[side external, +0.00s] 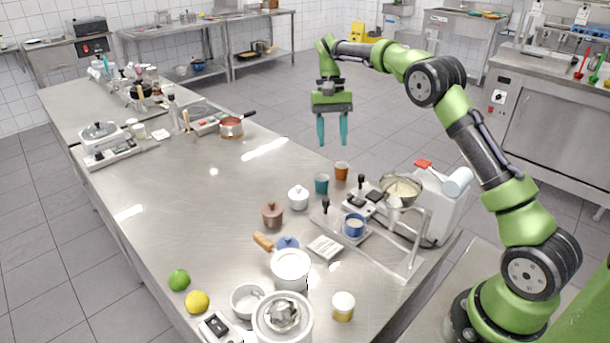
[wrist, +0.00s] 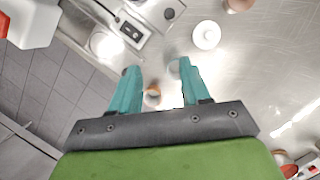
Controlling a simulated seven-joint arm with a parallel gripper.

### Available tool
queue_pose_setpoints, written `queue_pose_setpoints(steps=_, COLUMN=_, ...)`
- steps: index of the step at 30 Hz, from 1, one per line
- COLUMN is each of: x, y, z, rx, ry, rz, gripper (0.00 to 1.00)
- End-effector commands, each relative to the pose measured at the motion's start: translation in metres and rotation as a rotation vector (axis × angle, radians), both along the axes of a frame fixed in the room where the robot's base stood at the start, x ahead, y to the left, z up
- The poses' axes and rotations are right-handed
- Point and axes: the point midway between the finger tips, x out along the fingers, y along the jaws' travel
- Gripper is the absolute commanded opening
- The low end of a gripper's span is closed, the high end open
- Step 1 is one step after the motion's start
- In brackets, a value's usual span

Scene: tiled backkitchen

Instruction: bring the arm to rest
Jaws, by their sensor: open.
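My gripper (side external: 332,143) hangs from my green arm with its two teal fingers pointing down. It is in the air past the far-right edge of the steel table (side external: 225,215) in the side view, well above the things there. In the wrist view my gripper (wrist: 155,75) is open, its fingers spread with nothing held. An orange cup (wrist: 152,97) shows far below, between the fingers. The same orange cup (side external: 341,171) stands on the table next to a teal cup (side external: 321,184) in the side view.
A white lidded jar (side external: 298,198), a brown jar (side external: 272,215) and a red saucepan (side external: 231,127) stand on the table. Tiled floor (side external: 290,110) is free behind my gripper.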

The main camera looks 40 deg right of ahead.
Motion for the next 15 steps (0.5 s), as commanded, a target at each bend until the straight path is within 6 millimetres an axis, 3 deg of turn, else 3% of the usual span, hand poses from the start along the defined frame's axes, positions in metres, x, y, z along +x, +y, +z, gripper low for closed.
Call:
queue_pose_setpoints(steps=8, x=-0.047, y=0.03, z=0.037, rx=-0.043, ry=-0.215, rz=0.12, gripper=0.47)
queue_pose_setpoints(steps=15, x=-0.111, y=0.072, z=0.065, rx=-0.064, ry=-0.451, rz=0.187, gripper=0.47)
